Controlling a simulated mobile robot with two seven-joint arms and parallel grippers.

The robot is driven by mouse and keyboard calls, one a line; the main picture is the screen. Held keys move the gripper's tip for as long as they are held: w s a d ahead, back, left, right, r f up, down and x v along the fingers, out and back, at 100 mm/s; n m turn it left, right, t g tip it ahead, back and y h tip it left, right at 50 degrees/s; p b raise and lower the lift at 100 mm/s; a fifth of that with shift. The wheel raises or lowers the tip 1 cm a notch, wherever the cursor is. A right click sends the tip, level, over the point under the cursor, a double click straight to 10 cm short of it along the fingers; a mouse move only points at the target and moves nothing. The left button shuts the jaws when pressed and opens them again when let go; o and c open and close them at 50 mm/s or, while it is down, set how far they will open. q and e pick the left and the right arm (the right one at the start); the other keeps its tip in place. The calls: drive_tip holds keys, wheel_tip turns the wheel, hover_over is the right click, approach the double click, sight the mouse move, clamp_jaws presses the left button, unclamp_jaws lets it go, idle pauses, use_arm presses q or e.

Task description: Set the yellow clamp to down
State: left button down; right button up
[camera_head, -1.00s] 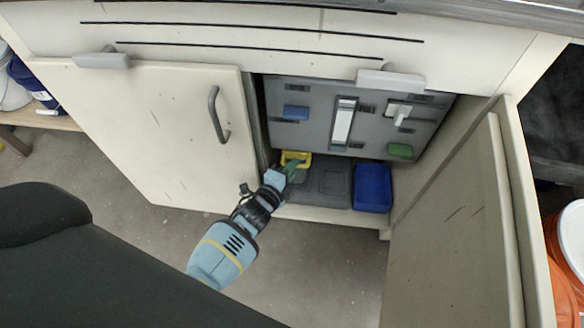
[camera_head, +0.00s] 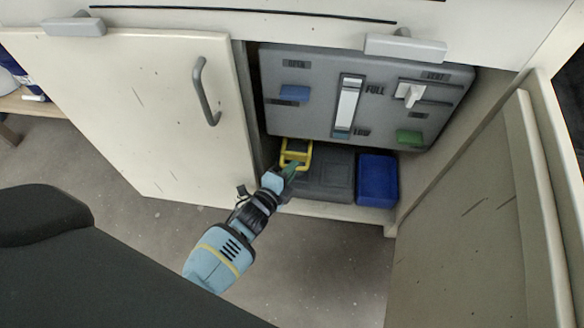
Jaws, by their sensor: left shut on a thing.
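The yellow clamp (camera_head: 297,146) is a small frame-like handle at the lower left of the grey panel (camera_head: 386,125) inside the cabinet. My left gripper (camera_head: 288,171) reaches in from the lower left and is shut on the clamp's lower, near edge. The fingertips are small and partly hidden by the wrist, so the exact grip is hard to see. The clamp's mount behind it is partly hidden. My right gripper is not in view.
The panel also bears a blue tab (camera_head: 295,93), a white slider (camera_head: 347,105), a white lever (camera_head: 411,94) and a green tab (camera_head: 409,137). A blue bin (camera_head: 377,181) stands below. Cabinet doors flank the opening, the left door (camera_head: 150,115) close to my arm.

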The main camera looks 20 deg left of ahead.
use_arm(q)
drive_tip(key=shift+s+f, duration=0.1)
drive_tip(key=shift+f, duration=0.15)
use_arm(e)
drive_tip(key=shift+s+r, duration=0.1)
use_arm(q)
drive_tip(key=c, duration=1.5)
unclamp_jaws()
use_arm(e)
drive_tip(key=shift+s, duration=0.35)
